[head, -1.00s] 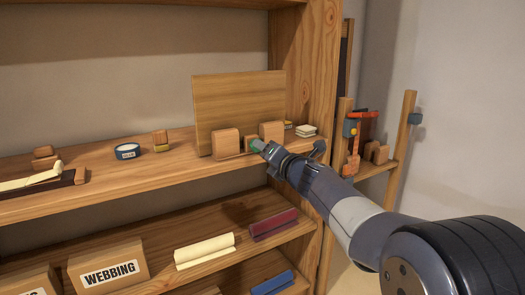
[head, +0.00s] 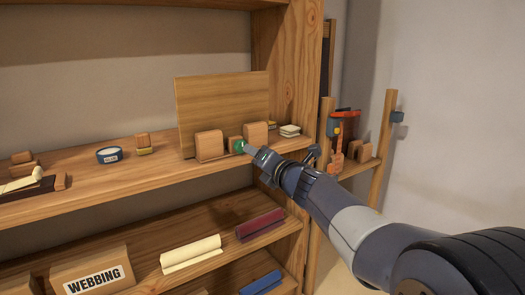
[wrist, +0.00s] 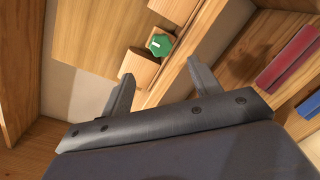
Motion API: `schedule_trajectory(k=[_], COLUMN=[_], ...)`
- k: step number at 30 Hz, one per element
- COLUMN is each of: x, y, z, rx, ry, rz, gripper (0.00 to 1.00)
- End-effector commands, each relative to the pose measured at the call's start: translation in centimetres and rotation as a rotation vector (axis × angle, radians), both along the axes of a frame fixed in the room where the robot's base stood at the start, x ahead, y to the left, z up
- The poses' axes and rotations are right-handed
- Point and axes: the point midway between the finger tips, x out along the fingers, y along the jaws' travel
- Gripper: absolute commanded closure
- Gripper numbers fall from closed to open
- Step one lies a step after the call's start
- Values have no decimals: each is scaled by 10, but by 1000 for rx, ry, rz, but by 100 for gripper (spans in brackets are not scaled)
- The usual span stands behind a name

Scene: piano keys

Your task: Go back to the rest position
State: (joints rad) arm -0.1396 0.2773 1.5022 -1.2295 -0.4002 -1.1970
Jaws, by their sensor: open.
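My gripper (head: 252,153) is at the front of the upper shelf, at the end of my outstretched arm. In the wrist view its two fingers (wrist: 163,82) stand wide apart with nothing between them. A green hexagonal piece with a white mark (wrist: 160,45) lies beyond the fingertips, apart from them. In the head view the green piece (head: 237,146) shows just left of my fingertips, in front of a small wooden block (head: 234,141). Two larger wooden blocks (head: 209,145) (head: 256,134) stand on either side of it.
A wooden board (head: 222,105) stands behind the blocks on the upper shelf (head: 120,178). A shelf upright (head: 291,70) is close to the right of my gripper. The lower shelf holds a webbing box (head: 92,272) and rolls. Free space lies in front of the shelves.

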Motion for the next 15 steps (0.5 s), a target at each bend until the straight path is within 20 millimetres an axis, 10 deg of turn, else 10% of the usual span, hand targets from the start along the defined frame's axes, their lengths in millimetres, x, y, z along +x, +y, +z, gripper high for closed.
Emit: schedule_trajectory(k=[15], x=[69], y=[40], z=[-5], rx=[-1], ry=[1], rz=[1], gripper=[41])
